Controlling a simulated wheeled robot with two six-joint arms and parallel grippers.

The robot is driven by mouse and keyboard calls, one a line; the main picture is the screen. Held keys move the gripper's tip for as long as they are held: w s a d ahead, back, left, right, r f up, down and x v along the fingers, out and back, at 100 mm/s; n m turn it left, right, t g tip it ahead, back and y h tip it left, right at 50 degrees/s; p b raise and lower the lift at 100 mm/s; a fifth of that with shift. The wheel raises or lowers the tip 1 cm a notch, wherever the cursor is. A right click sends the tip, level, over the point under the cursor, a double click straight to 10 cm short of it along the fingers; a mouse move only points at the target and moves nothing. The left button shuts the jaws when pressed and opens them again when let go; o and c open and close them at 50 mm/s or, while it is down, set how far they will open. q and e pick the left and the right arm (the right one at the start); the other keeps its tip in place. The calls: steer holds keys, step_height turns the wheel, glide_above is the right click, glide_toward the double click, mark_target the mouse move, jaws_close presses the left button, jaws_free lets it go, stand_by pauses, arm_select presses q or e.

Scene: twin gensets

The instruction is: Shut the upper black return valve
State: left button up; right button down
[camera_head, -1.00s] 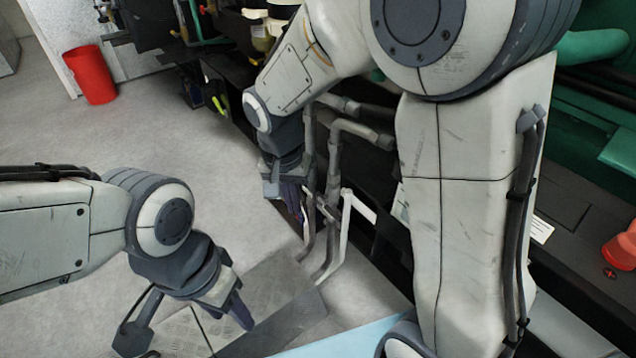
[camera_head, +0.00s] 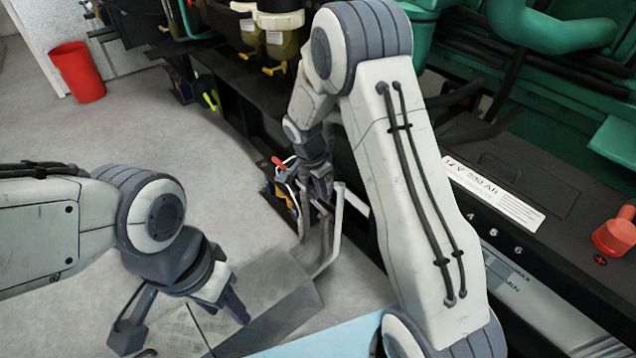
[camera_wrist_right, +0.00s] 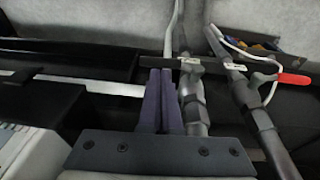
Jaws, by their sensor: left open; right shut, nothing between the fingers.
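My right gripper (camera_head: 320,188) is shut and empty beside grey pipes (camera_head: 328,235). In the right wrist view its two purple fingers (camera_wrist_right: 162,100) are pressed together, just left of a grey pipe with a valve-like fitting (camera_wrist_right: 191,90) and a small pale tag. Further right, a second grey pipe (camera_wrist_right: 243,92) carries a tag and a red lever (camera_wrist_right: 293,79); the red lever also shows in the head view (camera_head: 279,162). I cannot clearly make out the black return valve's handle; the fingers may hide part of it. My left gripper (camera_head: 182,322) is open and empty at lower left.
A metal step or box (camera_head: 270,310) stands below the pipes. A black battery box with a white label (camera_head: 492,192) and a red cap (camera_head: 614,235) are at right. A red bin (camera_head: 78,72) stands far left. The floor at left is clear.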

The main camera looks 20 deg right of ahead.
mark_target(326, 205)
steer(key=shift+b+x, duration=0.35)
steer(key=shift+x, duration=1.25)
